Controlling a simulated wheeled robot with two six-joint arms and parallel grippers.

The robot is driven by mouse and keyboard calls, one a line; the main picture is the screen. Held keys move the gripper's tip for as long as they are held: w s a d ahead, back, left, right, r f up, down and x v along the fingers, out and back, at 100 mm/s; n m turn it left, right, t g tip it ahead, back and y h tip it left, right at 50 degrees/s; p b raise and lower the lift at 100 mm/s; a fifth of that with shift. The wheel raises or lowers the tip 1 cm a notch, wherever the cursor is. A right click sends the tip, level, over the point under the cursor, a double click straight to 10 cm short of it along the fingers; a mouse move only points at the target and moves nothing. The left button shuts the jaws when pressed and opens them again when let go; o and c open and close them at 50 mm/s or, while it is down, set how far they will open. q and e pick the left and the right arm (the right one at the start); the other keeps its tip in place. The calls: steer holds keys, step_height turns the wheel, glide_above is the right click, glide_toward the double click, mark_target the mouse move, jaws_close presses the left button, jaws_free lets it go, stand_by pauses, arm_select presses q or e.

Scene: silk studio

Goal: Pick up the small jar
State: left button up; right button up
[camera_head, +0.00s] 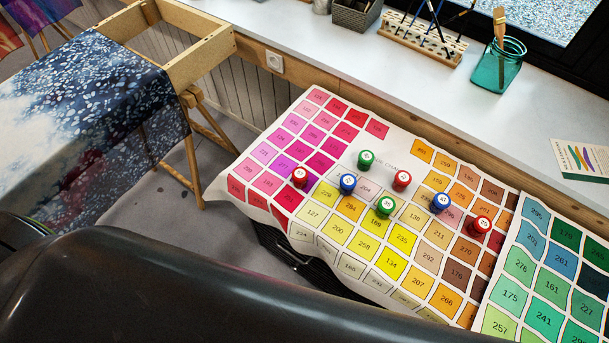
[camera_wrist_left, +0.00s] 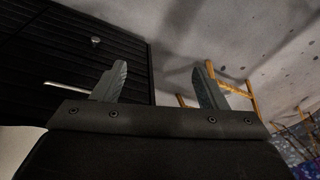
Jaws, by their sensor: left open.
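Several small jars with numbered lids stand on the colour chart (camera_head: 405,150) in the head view. There is a red-lidded jar (camera_head: 300,177) at the left, a blue one (camera_head: 347,184), a green one (camera_head: 366,160) and another green one (camera_head: 385,207). A red jar (camera_head: 401,181), a blue jar (camera_head: 440,203) and a red jar (camera_head: 480,227) stand further right. The left wrist view shows my left gripper (camera_wrist_left: 160,85) open and empty, its fingers apart, with no jar near it. My right gripper is in neither view.
A white windowsill holds a dark basket (camera_head: 356,14), a wooden brush rack (camera_head: 422,40), a teal glass jar with a brush (camera_head: 498,66) and a small card (camera_head: 581,160). A wooden frame with dark blue patterned cloth (camera_head: 90,120) stands at the left. A black slatted cabinet (camera_wrist_left: 75,50) shows in the wrist view.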

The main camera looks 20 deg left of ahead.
arm_select(q)
step_height(320, 180, up, 7)
steer(key=w, duration=0.3)
step_height(320, 180, up, 24)
steer(key=m+g+h, duration=0.1)
steer(key=m+g, duration=0.1)
glide_above(300, 172)
steer(key=f, duration=0.2)
steer(key=f+p, duration=0.1)
steer(key=f, duration=0.4)
steer(key=shift+a+f+p, duration=0.25)
steer(key=shift+f+p, duration=0.1)
steer(key=shift+p, duration=0.05)
steer(key=shift+f, duration=0.6)
steer(key=shift+d+f, duration=0.15)
steer(key=shift+f, duration=0.3)
step_height(300, 172, down, 3)
steer(key=shift+s+d+f+p, duration=0.1)
steer(key=shift+d+p, duration=0.05)
steer(key=shift+p, duration=0.3)
steer(key=shift+f, duration=0.55)
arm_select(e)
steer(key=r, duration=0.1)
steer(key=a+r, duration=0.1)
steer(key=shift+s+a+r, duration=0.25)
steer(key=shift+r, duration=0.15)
